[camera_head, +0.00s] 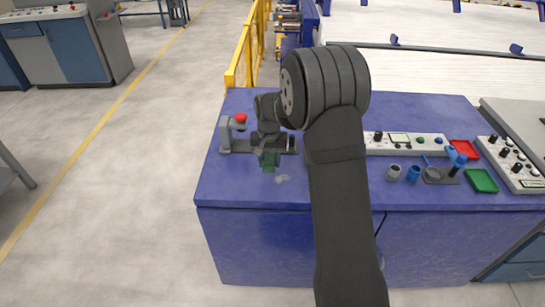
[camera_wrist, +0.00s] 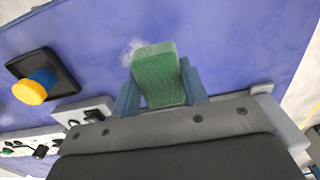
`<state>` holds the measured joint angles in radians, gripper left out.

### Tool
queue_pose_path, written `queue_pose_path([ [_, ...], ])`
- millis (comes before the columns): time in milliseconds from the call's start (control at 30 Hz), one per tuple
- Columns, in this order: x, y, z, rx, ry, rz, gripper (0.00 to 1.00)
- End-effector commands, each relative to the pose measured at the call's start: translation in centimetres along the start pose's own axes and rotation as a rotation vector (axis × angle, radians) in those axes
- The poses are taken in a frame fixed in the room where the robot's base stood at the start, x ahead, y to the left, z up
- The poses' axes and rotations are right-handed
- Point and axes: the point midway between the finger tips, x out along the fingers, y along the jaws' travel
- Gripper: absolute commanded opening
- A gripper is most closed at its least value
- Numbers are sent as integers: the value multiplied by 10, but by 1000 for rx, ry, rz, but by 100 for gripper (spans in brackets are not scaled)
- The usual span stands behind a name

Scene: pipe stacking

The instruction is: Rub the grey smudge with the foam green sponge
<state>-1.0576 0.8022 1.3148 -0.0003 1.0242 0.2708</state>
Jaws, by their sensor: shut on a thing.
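The foam green sponge (camera_wrist: 158,75) is held between the two blue fingers of my gripper (camera_wrist: 160,92) in the wrist view. In the head view the sponge (camera_head: 269,164) shows as a small dark green block under my gripper (camera_head: 269,155), over the left part of the blue table top. The grey smudge (camera_head: 282,179) is a small pale patch on the table, just right of the sponge and nearer the front edge. In the wrist view the smudge (camera_wrist: 132,50) shows beside the sponge's upper left end, partly hidden by it. I cannot tell whether the sponge touches the table.
A grey fixture with a red knob (camera_head: 240,118) stands close left of my gripper. To the right are a white control panel (camera_head: 408,143), small cups (camera_head: 394,171), a red tray (camera_head: 464,149) and a green tray (camera_head: 481,180). The table's front left area is clear.

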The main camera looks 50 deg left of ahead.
Motion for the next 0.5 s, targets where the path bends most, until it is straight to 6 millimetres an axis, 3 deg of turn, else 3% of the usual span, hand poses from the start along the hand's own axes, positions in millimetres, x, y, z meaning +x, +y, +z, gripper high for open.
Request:
queue_pose_path([
  [500,48,1,0,1,-2,1,19],
])
